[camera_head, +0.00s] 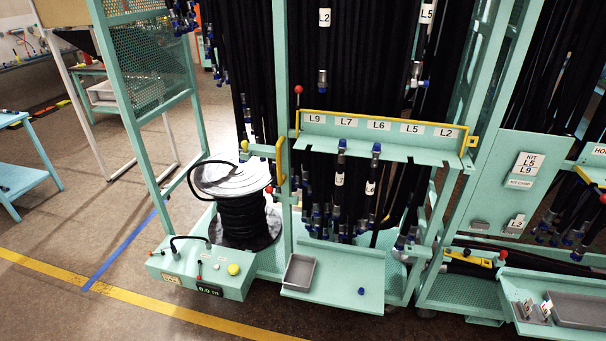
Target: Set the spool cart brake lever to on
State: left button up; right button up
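The spool cart holds a spool of black hose (246,222) with a pale top flange (232,179), standing at the left end of the hose rack. A green control box (205,274) sits low in front of the spool. A red knob (268,189) shows at the right edge of the spool. I cannot tell which part is the brake lever, or its setting. Neither of my grippers is in view.
The hose rack has a labelled shelf (381,138) with a yellow rail and a red-balled post (298,91). A small grey tray (299,271) lies on its lower shelf. A blue table (22,160) stands at far left. The floor in front, with yellow and blue lines, is clear.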

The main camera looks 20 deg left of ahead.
aim_at(269, 191)
jog(key=u, duration=0.15)
jog(key=i, duration=1.45)
jog(key=u, duration=0.35)
